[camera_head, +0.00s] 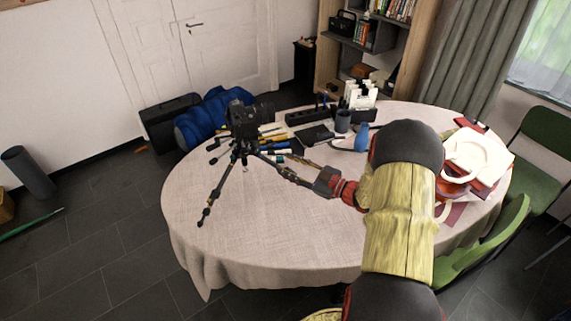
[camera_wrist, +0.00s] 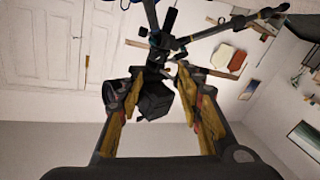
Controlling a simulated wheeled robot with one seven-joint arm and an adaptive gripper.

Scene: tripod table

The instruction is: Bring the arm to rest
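A black tripod (camera_head: 222,187) with a black camera (camera_head: 245,118) on top stands upright on the round table (camera_head: 235,235), near its left edge. My arm reaches in from the lower right. My gripper (camera_head: 273,160) points left at the tripod, close to it. In the wrist view, which is upside down, my gripper (camera_wrist: 157,80) has its two fingers wide apart. The camera (camera_wrist: 153,102) and the upper tripod (camera_wrist: 162,45) show between them, with gaps on both sides. The fingers look open and empty. In the head view my arm hides part of the table's right side.
A blue bottle (camera_head: 361,137), a dark cup (camera_head: 343,121) and several tools lie at the table's back. Green chairs (camera_head: 545,150) stand at the right. The table's front left is clear.

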